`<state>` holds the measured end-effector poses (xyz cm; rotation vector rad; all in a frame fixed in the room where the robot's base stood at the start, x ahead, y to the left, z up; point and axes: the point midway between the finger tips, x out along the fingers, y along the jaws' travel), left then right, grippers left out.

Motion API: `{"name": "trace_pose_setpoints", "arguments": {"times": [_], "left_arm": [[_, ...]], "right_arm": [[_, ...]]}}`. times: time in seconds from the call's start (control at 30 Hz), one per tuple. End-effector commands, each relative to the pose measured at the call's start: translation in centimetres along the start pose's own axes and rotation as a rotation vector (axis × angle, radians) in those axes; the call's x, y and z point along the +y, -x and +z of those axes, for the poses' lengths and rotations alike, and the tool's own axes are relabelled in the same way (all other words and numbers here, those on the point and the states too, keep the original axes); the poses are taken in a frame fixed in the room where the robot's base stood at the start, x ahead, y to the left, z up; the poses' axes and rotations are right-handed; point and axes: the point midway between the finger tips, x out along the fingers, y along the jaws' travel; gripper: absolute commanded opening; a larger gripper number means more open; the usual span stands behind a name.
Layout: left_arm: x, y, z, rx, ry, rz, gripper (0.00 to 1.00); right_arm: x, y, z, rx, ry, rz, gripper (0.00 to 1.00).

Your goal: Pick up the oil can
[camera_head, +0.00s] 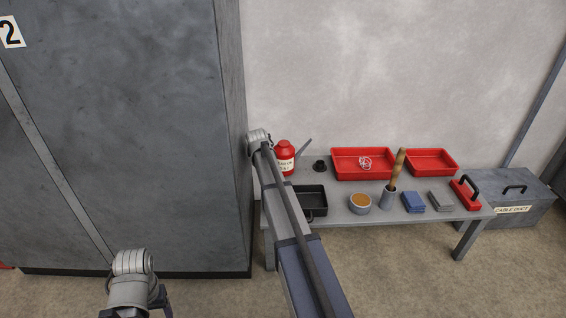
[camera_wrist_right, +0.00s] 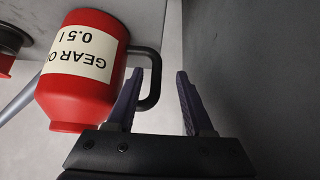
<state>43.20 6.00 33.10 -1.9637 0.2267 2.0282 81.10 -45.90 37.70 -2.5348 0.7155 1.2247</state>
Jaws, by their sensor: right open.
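The oil can (camera_head: 285,150) is red with a white label and a grey spout, upright at the left end of the grey table. In the right wrist view the can (camera_wrist_right: 75,95) appears upside down, its label reading GEAR O... 0.5 l, with a black handle (camera_wrist_right: 155,78). My right gripper (camera_wrist_right: 160,72) is open. The handle's outer bar shows between its fingers, and the left finger overlaps the handle loop; I cannot tell whether they touch. In the head view my right arm hides its jaws. My left gripper (camera_head: 137,310) is at the bottom left, cut by the frame edge.
A tall grey cabinet (camera_head: 120,150) stands close on the left. A grey chest (camera_head: 520,212) stands at right.

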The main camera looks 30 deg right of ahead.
Motion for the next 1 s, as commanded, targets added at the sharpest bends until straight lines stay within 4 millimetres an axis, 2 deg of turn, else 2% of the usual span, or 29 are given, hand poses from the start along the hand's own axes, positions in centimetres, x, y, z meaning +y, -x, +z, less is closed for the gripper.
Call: {"name": "trace_pose_setpoints", "arguments": {"times": [0.17,0.53,0.83,1.0], "left_arm": [[0.0,-0.3,0.0,0.000,0.000,0.000,0.70],[0.4,-3.9,-0.2,0.000,0.000,0.000,0.70],[0.4,-3.9,-0.2,0.000,0.000,0.000,0.70],[0.4,-3.9,-0.2,0.000,0.000,0.000,0.70]], "right_arm": [[0.1,-0.4,0.0,0.000,0.000,0.000,0.52],[0.4,-5.0,0.0,0.000,0.000,0.000,0.52],[0.5,-5.2,-0.2,0.000,0.000,0.000,0.52],[0.5,-5.2,-0.2,0.000,0.000,0.000,0.33]]}}
